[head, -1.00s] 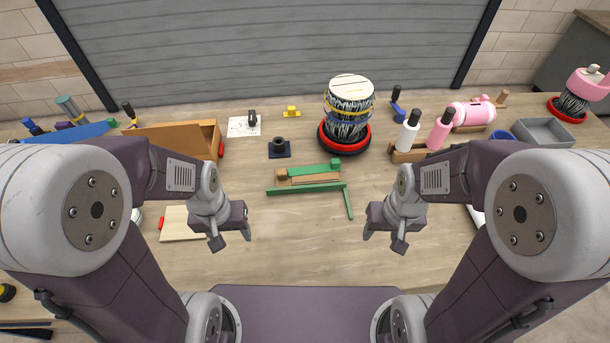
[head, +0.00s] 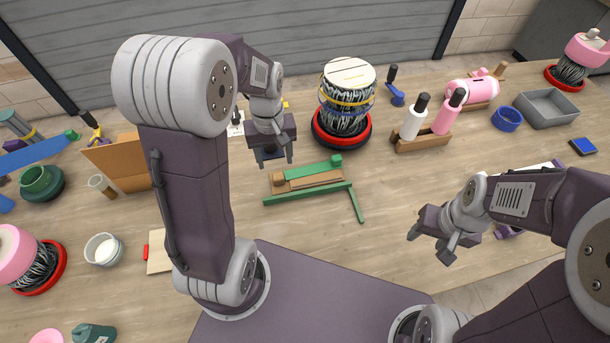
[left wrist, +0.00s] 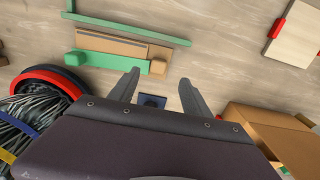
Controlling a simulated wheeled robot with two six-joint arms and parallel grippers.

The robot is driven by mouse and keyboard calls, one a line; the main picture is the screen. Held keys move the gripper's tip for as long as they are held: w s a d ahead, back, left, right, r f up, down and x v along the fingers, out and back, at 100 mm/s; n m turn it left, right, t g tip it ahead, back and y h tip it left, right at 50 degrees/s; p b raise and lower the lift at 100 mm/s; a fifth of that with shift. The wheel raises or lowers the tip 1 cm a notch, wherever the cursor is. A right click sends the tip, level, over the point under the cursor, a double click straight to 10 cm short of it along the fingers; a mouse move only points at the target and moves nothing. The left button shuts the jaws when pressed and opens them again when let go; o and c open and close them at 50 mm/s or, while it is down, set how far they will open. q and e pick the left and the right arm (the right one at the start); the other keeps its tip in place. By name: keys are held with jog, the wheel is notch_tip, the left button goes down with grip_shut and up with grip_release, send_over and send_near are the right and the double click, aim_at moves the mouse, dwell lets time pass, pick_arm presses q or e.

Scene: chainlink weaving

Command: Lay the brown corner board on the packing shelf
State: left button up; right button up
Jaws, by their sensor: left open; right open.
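The brown corner board (head: 318,188) lies on the table, a flat strip with a raised block at its left end. It lies between a green board (head: 312,172) with a block at its right end and a long green strip (head: 305,195). In the left wrist view the brown board (left wrist: 112,44) lies beyond the fingertips, its block near them. My left gripper (head: 279,162) is open and empty, above the table just behind the board's block end. My right gripper (head: 430,246) is open and empty at the right. I cannot tell for sure which thing is the packing shelf; an open brown box (head: 118,162) stands at the left.
A drum-like stand with a red base (head: 342,138) is close right of the left gripper. A dark blue block (left wrist: 152,100) shows between the left fingers. A rack with white and pink rollers (head: 425,140) stands at the right. The table in front of the boards is clear.

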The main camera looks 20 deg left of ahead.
aim_at(278, 176)
pick_arm(q)
notch_tip(278, 176, down, 4)
jog(key=shift+r, duration=0.25)
jog(key=shift+w+a+f, duration=0.1)
jog(key=shift+w, duration=0.1)
notch_tip(278, 176, down, 5)
jog(key=shift+w+r, duration=0.15)
jog(key=shift+w, duration=0.15)
grip_shut()
